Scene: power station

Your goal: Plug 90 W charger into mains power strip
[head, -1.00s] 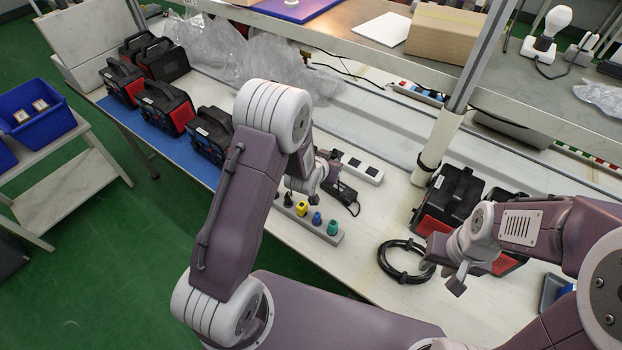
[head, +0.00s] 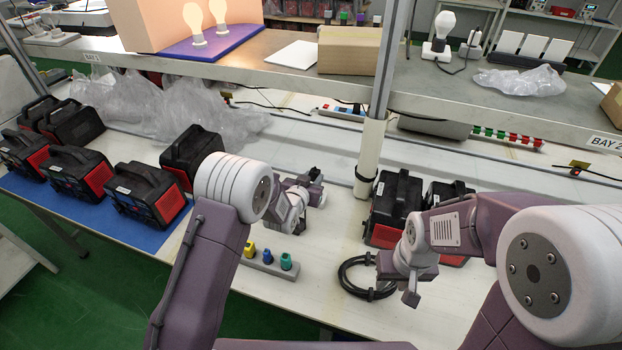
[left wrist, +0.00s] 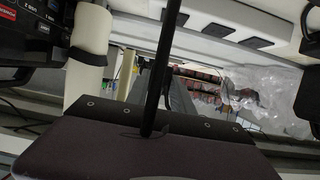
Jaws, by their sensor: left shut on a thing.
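My left gripper (head: 312,185) is low over the bench, partly hidden by its own arm. It is shut on a dark thing, which I take to be the charger; its label cannot be read. In the left wrist view a black cable (left wrist: 157,75) runs upward in front of the gripper's dark body. A white power strip with black sockets (left wrist: 218,30) crosses the top of that view, apart from the cable. In the head view little of this strip shows beside the gripper. My right gripper (head: 398,285) appears open and empty beside a coiled black cable (head: 350,277).
A grey strip with yellow, blue and teal plugs (head: 268,263) lies near the front edge. Black-red cases (head: 147,190) stand left; more (head: 397,205) stand right by a white post (head: 370,160). Clear plastic wrap (head: 160,112) lies behind. A shelf (head: 290,85) overhangs the back.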

